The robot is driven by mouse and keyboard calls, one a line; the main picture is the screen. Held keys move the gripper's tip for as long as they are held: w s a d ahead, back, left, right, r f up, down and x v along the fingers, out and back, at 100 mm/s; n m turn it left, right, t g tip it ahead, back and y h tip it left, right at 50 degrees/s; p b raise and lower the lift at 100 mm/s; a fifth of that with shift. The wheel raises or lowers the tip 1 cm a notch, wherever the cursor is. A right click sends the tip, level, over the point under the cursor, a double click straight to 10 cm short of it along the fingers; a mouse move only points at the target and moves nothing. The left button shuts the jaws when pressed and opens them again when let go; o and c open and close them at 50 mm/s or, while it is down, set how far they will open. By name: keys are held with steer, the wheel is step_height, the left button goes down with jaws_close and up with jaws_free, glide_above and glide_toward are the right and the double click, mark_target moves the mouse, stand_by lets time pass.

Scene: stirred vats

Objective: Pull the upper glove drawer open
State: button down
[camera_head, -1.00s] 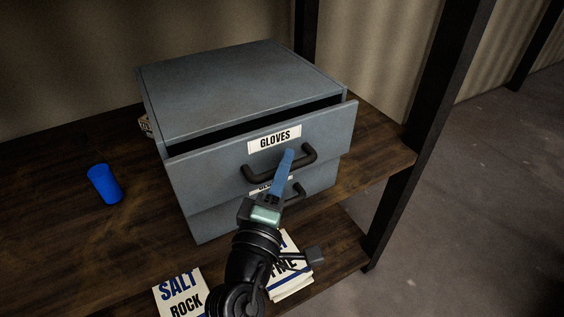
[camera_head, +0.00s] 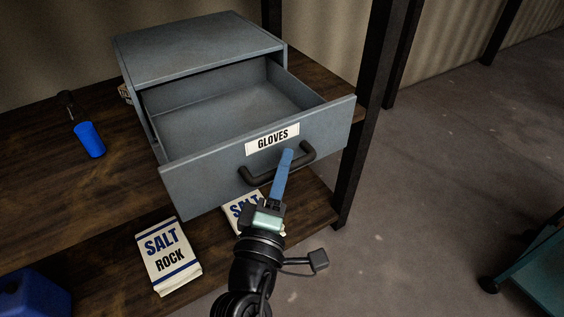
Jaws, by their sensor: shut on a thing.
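The upper glove drawer (camera_head: 215,183) is a grey-blue drawer with a "GLOVES" label (camera_head: 272,138) on its front. It stands well out of the grey cabinet (camera_head: 195,45), and its visible inside looks empty. Its dark bar handle (camera_head: 262,178) is on the front below the label. My gripper (camera_head: 286,160) is shut on this handle, its blue fingers reaching up across it. The lower drawer is hidden behind the open one.
The cabinet stands on a wooden shelf (camera_head: 40,165). Salt bags (camera_head: 168,257) lie on a lower shelf. A black post (camera_head: 368,110) rises at the right. A teal cart (camera_head: 540,270) is at far right; floor between is clear.

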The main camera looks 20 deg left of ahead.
steer(key=c, duration=0.8)
jaws_free()
steer(key=shift+s+f, duration=0.2)
steer(key=shift+s, duration=0.25)
steer(key=shift+s+d+f+b, duration=0.25)
steer(key=shift+s+b, duration=0.5)
steer(key=shift+s, duration=1.25)
steer(key=shift+s+d+f+b, duration=0.2)
steer(key=shift+s+b, duration=0.55)
steer(key=shift+s, duration=1.2)
steer(key=shift+s+d+f+b, duration=0.25)
steer(key=shift+s+b, duration=0.5)
steer(key=shift+s, duration=1.25)
